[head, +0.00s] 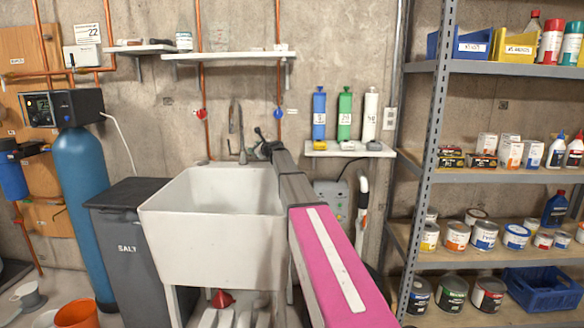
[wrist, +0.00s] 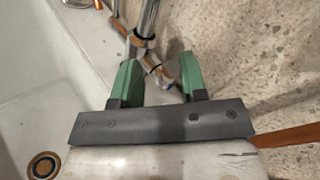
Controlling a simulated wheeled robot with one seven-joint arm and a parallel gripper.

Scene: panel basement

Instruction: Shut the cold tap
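A sink tap with a chrome upright pipe (wrist: 147,22) and a chrome and copper-coloured branch (wrist: 157,70) shows in the wrist view. My gripper (wrist: 157,82) has two green fingers standing apart, one on either side of the lower end of this branch. I cannot tell whether they touch it. In the head view my gripper (head: 262,143) is at the wall behind the sink's right rear corner, below a blue round handle (head: 278,113) on a copper pipe. A red round handle (head: 201,113) is on the left pipe. My arm hides part of the tap.
The white sink (head: 205,230) is below and left of my gripper, with its drain (wrist: 43,166) in the wrist view. A small shelf (head: 350,149) with three bottles is on the right. A long wall shelf (head: 230,56) is above. Rough concrete wall (wrist: 265,60) is close by.

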